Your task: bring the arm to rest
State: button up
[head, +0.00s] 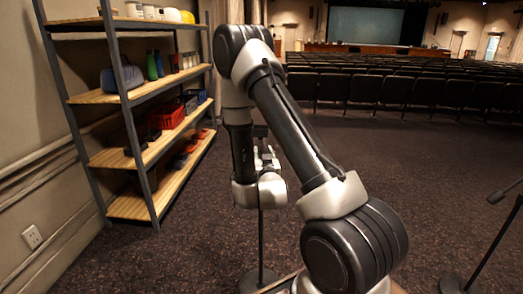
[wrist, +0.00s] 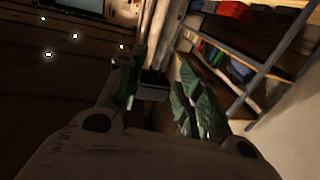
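My arm (head: 290,125) is raised and bent in the middle of the head view, with its elbow high and its wrist hanging beyond the upper links. My gripper (wrist: 160,92) shows in the wrist view with its two greenish fingers spread apart. I see nothing held between them; a dark block shape behind the gap is too dim to make out. In the head view the gripper is small and partly hidden by the wrist.
A shelf rack (head: 150,95) with bottles, jars and bins stands at the left by the wall. A thin stand (head: 261,245) rises close to my wrist in the picture. A microphone stand (head: 490,245) is at the right. Seat rows (head: 400,90) lie beyond open carpet.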

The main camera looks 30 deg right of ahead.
jog(key=v, duration=0.2)
jog(key=shift+s+a, duration=0.15)
jog(key=shift+s, duration=0.2)
